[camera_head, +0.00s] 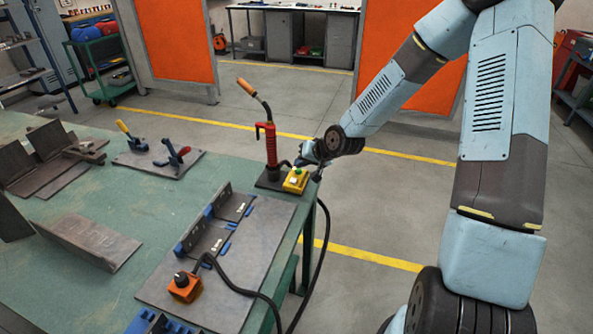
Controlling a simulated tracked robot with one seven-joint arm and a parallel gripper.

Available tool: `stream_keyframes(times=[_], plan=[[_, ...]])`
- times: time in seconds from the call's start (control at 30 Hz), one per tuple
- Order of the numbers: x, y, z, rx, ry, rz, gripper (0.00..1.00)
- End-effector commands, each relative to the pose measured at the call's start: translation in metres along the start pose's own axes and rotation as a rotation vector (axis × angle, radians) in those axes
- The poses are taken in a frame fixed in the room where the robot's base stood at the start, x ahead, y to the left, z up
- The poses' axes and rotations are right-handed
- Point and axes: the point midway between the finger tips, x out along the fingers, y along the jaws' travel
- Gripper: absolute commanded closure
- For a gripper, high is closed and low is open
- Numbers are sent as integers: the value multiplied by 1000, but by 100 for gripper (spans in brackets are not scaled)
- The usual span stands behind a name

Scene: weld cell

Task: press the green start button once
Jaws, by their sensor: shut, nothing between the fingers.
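The green start button (298,170) sits on top of a small yellow box (295,182) at the right edge of the green worktable. My arm reaches in from the upper right. My gripper (301,162) is small in the head view, just above and behind the button, shut and empty. Its fingertips are very close to the button. I cannot tell whether they touch it.
A red upright tool (268,140) with an orange-tipped lever stands just left of the box. An orange box with a black knob (185,286) and its cable lie on a grey plate (265,225). Clamps and steel angles (92,238) fill the table's left.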

Motion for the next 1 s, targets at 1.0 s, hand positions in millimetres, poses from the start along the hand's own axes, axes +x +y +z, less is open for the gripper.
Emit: stream_keyframes(times=[1.0], plan=[[-33, -24, -24, 0, 2, 0, 100]])
